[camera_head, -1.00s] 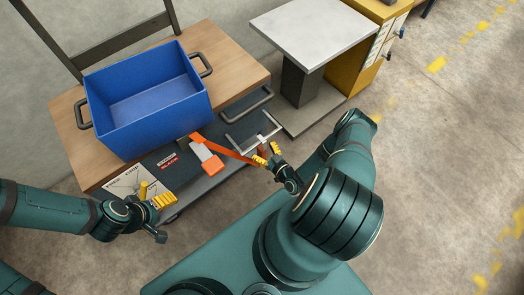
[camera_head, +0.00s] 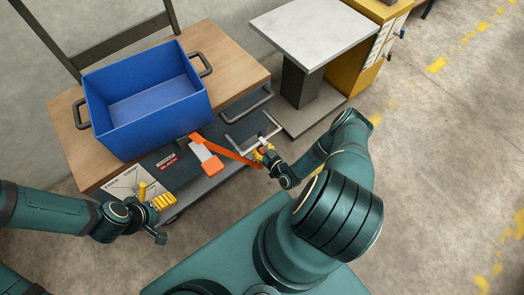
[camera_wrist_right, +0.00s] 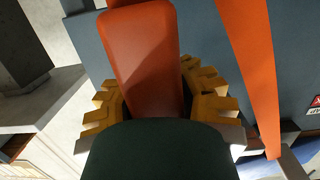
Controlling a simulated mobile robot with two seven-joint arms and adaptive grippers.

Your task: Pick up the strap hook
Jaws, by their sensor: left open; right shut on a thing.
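My right gripper (camera_head: 263,152) is shut on a red-orange tapered piece, which I take to be the strap hook. It fills the middle of the right wrist view (camera_wrist_right: 142,55), between the yellow toothed fingers (camera_wrist_right: 155,100); its near end is hidden by my gripper's dark body. In the head view a small pale grey piece (camera_head: 265,138) shows just beyond the fingers. A flat orange strap (camera_head: 230,149) runs left from there to a white and orange block (camera_head: 207,158). My left gripper (camera_head: 155,198) is open and empty at the cart's front left.
A blue bin (camera_head: 150,135) stands on the wooden top of the cart (camera_head: 235,70). A black box (camera_head: 171,167) and a printed card (camera_head: 125,183) lie on the lower grey shelf. A metal handle (camera_head: 247,108) and a pale table (camera_head: 315,30) are near my right arm.

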